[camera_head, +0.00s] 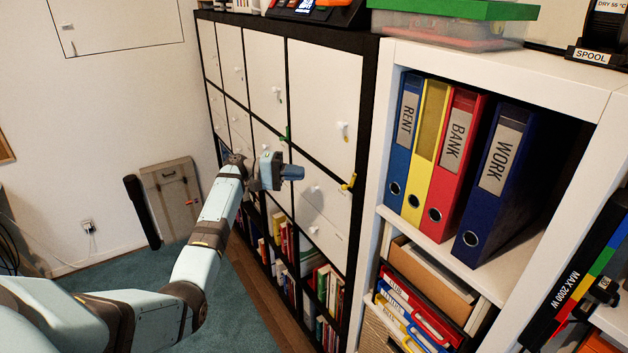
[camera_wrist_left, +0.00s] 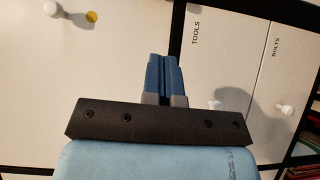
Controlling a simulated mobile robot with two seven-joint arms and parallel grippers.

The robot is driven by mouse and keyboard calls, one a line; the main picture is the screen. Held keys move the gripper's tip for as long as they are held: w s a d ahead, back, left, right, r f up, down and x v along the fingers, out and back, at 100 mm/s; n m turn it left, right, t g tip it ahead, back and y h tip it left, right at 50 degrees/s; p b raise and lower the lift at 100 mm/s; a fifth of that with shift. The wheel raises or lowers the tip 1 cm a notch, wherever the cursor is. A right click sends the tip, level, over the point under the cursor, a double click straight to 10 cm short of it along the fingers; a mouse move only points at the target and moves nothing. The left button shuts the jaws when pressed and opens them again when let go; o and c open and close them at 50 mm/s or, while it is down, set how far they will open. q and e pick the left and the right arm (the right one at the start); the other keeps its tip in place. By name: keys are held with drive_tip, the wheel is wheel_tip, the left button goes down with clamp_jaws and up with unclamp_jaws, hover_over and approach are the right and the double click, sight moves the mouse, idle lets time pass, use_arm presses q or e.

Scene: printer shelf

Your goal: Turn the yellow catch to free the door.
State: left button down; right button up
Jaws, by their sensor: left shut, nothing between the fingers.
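The yellow catch (camera_head: 348,182) sits on the black frame below the upper right white door (camera_head: 322,95), near its lower right corner. That door has a white knob (camera_head: 342,126) with a yellow dot beside it. The knob (camera_wrist_left: 53,9) and dot (camera_wrist_left: 91,17) also show in the left wrist view, where the catch cannot be made out. My left gripper (camera_head: 294,173) is shut and empty, in front of the cabinet and left of the catch, apart from it in the picture. Its closed blue fingers (camera_wrist_left: 161,75) show in the left wrist view. My right gripper is out of view.
A green catch (camera_head: 285,133) sits further left on the cabinet. Lower doors labelled TOOLS (camera_wrist_left: 198,60) and BOLTS (camera_wrist_left: 268,70) carry white knobs. A white shelf (camera_head: 480,62) with binders stands close on the right. Open floor (camera_head: 240,310) lies left of the cabinet.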

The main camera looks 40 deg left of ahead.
use_arm(q)
drive_tip(key=v, duration=0.3)
idle(0.5)
